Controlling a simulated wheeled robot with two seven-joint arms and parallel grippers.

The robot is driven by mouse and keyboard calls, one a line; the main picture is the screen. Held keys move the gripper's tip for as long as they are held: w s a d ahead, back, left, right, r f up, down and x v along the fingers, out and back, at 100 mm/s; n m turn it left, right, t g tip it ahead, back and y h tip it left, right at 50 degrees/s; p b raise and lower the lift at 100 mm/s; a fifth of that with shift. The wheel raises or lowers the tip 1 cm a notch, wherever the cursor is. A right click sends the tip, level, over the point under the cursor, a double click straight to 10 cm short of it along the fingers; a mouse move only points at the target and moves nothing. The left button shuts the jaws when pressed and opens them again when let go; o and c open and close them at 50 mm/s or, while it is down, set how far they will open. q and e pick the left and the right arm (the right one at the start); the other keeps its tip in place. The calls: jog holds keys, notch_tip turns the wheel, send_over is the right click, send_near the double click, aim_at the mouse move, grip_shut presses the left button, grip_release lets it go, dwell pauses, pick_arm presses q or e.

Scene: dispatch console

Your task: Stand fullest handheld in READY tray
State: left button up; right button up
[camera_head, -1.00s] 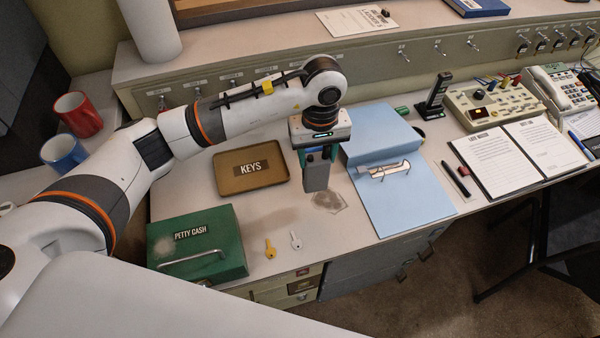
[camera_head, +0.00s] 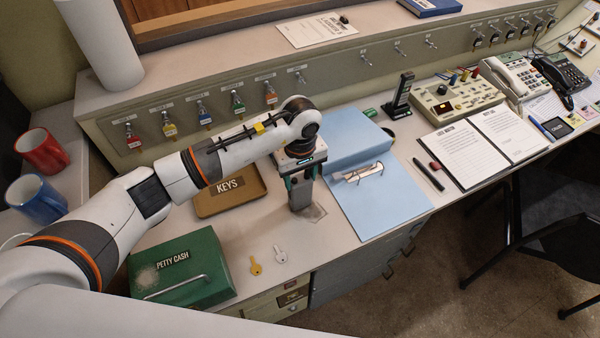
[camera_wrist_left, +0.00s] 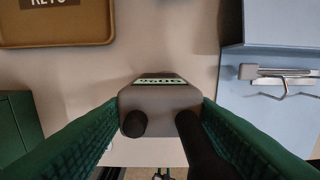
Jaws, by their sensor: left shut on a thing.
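My left gripper (camera_head: 302,182) is shut on a grey handheld (camera_head: 300,196), held upright over the bare desk between the KEYS tray and the blue folder. In the left wrist view the handheld (camera_wrist_left: 160,100) sits between the green finger pads, with a small display that seems to read 90% upside down. The head view cannot settle whether its lower end touches the desk. A black upright device (camera_head: 399,95) stands behind the folder; I cannot tell whether it is another handheld. No tray marked READY is visible. My right gripper is not in view.
The brown KEYS tray (camera_head: 208,206) is left of the gripper and the blue folder (camera_head: 400,207) right. A green petty cash box (camera_head: 205,262) and two keys (camera_head: 268,260) are in front. A console (camera_head: 450,100), telephones (camera_head: 510,75) and open binder (camera_head: 458,148) stand further right.

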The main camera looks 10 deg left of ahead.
pick_arm(q)
jog(key=shift+f+b, duration=0.2)
jog(key=shift+b, duration=0.15)
jog(key=o, duration=1.5)
jog(key=shift+r, duration=0.1)
